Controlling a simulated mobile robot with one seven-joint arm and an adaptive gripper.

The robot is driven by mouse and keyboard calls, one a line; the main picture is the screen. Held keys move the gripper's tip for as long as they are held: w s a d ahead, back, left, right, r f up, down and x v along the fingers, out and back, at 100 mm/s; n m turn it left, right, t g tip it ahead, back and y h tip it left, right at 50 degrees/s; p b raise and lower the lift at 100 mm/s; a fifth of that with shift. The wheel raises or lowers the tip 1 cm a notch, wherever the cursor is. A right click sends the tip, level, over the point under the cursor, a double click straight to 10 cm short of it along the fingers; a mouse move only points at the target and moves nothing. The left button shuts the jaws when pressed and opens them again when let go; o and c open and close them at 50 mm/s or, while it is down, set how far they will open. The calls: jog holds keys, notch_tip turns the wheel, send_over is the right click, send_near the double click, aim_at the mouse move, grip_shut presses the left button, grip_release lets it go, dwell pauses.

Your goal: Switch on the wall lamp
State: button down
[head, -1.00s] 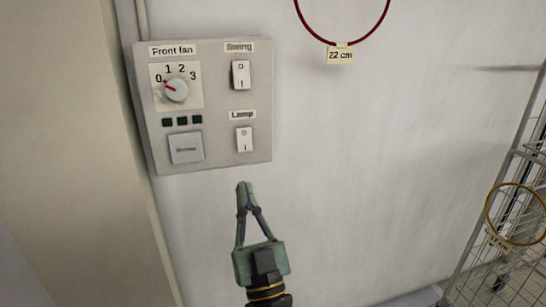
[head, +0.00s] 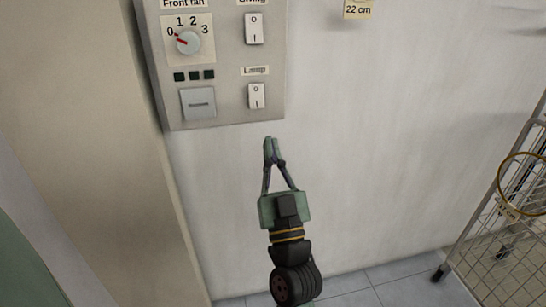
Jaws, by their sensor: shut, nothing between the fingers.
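The lamp switch (head: 257,95) is a white rocker marked O above and I below, under a "Lamp" label (head: 255,71). It sits at the lower right of a grey control panel (head: 232,109) on the wall. My gripper (head: 269,142) is shut and empty, its green fingertips pointing up, just below the panel's lower edge and slightly right of the lamp switch in the picture. A gap shows between the fingertips and the switch. I cannot tell how far the tips are from the wall. The lamp itself is not in view.
The panel also holds a Swing rocker (head: 254,28), a Front fan knob (head: 188,41) set near 0, and a square grey plate (head: 198,103). A wire rack (head: 500,220) with a yellow hoop (head: 524,184) stands at right. The wall between is mostly clear.

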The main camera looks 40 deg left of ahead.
aim_at(259, 98)
jog(key=w+a+r, duration=0.1)
jog(key=w+a, duration=0.1)
jog(key=w+a+r+p, duration=0.1)
jog(key=w+a, duration=0.1)
jog(key=w+a+r+p, duration=0.1)
jog(key=a, duration=0.2)
jog(key=shift+w+r, duration=0.3)
jog(key=shift+w, duration=0.1)
jog(key=shift+w+a+f+b, duration=0.2)
jog(key=shift+w+f+b, duration=0.1)
jog(key=shift+f+b, duration=0.25)
jog(key=shift+r, duration=0.3)
jog(key=v, duration=1.2)
jog(key=shift+a, duration=0.1)
